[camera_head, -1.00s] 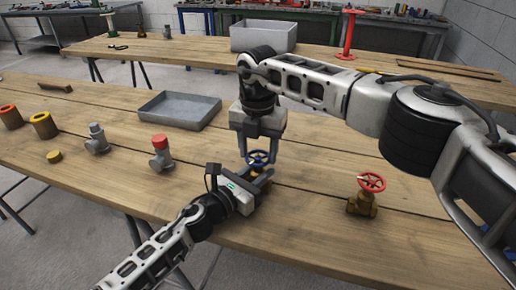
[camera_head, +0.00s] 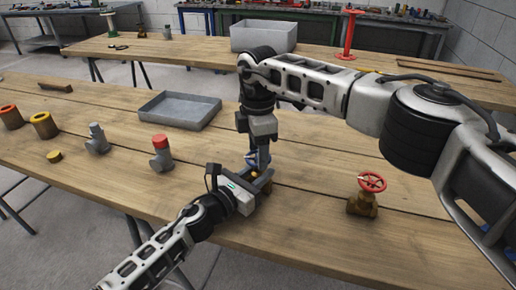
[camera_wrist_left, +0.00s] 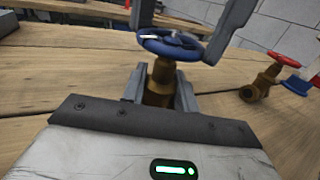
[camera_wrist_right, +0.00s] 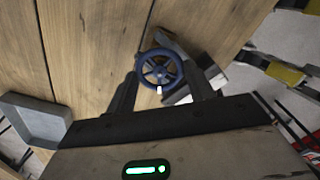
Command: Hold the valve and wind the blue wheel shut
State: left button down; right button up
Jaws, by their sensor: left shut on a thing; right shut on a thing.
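A brass valve with a blue wheel stands on the near wooden table. The blue wheel (camera_wrist_right: 161,68) is clear in the right wrist view, and also shows in the left wrist view (camera_wrist_left: 172,43). My left gripper (camera_head: 262,182) is shut on the brass valve body (camera_wrist_left: 160,80) below the wheel. My right gripper (camera_head: 257,160) points down from above and is shut on the blue wheel, one finger on each side of its rim. In the head view the right fingers, seen nearly edge-on, hide much of the wheel.
A brass valve with a red wheel (camera_head: 371,183) stands to the right. Bare table lies between.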

pick_arm(q)
jog(key=shift+s+f, duration=0.1)
jog(key=shift+f, duration=0.1)
pick_arm(e)
jog(key=shift+w+d+r+m, duration=0.1)
jog(key=shift+m, duration=1.5)
jog(key=o, duration=1)
notch_tip(320, 180, up, 12)
pick_arm(q)
jog(key=c, duration=1)
grip_release()
jog(key=shift+r, duration=0.15)
